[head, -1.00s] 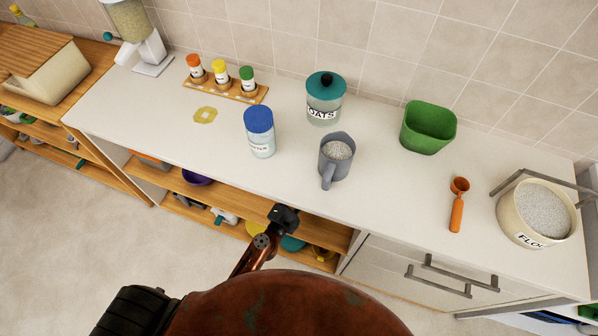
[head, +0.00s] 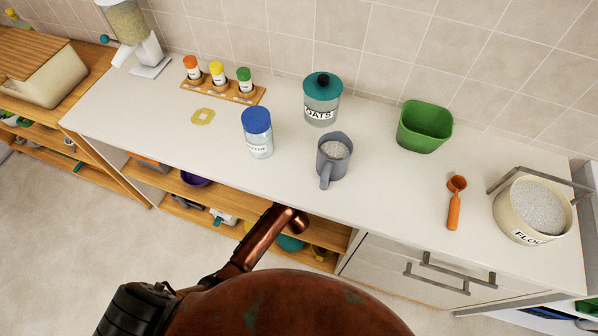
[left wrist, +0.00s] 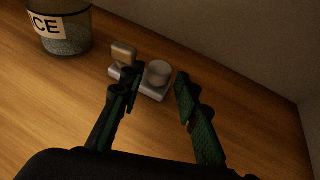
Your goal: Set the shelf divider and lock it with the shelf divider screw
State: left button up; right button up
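In the left wrist view a small grey metal piece (left wrist: 152,82) lies on the wooden shelf board, with a squarish block at its left and a round knob at its right. I cannot tell for sure whether it is the shelf divider screw or part of the divider. My left gripper (left wrist: 157,84) is open, its two dark fingers apart, pointing at the grey piece with the knob between the fingertips. Whether they touch it is unclear. In the head view my left arm reaches under the counter, hiding the gripper. My right gripper is in neither current view. No divider panel can be made out.
A jar (left wrist: 62,30) with a label ending in "CE" stands left of the grey piece. A pale wall (left wrist: 265,50) bounds the shelf at right. Above, the white counter (head: 395,190) holds a grey jug (head: 332,160), a blue-lidded jar (head: 257,132) and an oats jar (head: 321,100).

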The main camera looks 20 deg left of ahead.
pick_arm(q)
jog(key=shift+w+a+f, duration=0.2)
jog(key=shift+w+f, duration=0.05)
jog(key=shift+w, duration=0.35)
jog(key=shift+c, duration=0.7)
grip_shut()
